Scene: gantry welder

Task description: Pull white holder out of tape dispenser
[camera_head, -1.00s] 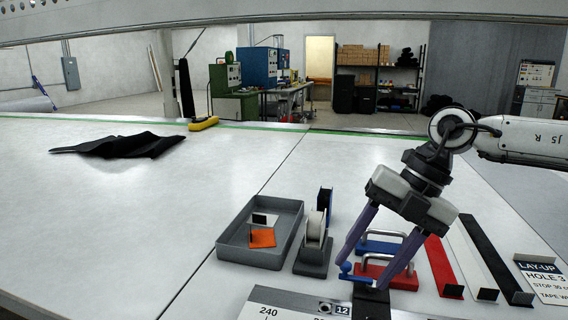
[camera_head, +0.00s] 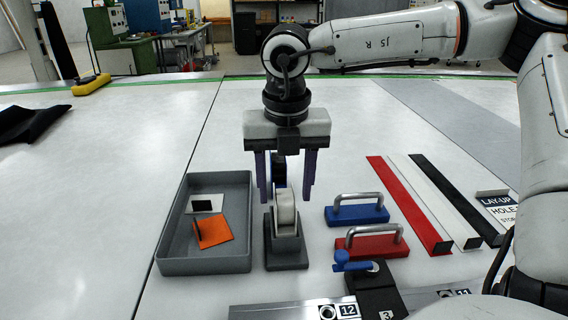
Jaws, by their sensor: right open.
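The tape dispenser (camera_head: 287,251) is a dark grey block standing on the white table, just right of the grey tray. The white holder (camera_head: 285,207) is a rounded white piece sitting upright in its top. My right gripper (camera_head: 286,200) points straight down with its two purple fingers apart, one on each side of the white holder in the picture. It is open and empty. I cannot tell whether the fingertips are level with the holder or behind it. A dark blue upright piece (camera_head: 280,170) shows between the fingers behind the holder. My left gripper is not in view.
The grey tray (camera_head: 165,230) holds an orange piece (camera_head: 214,232) and a white-and-black piece (camera_head: 206,204). Blue (camera_head: 357,215) and red (camera_head: 372,246) handled blocks stand to the right, then red, white and black strips. A blue-topped black fixture (camera_head: 378,290) is in front.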

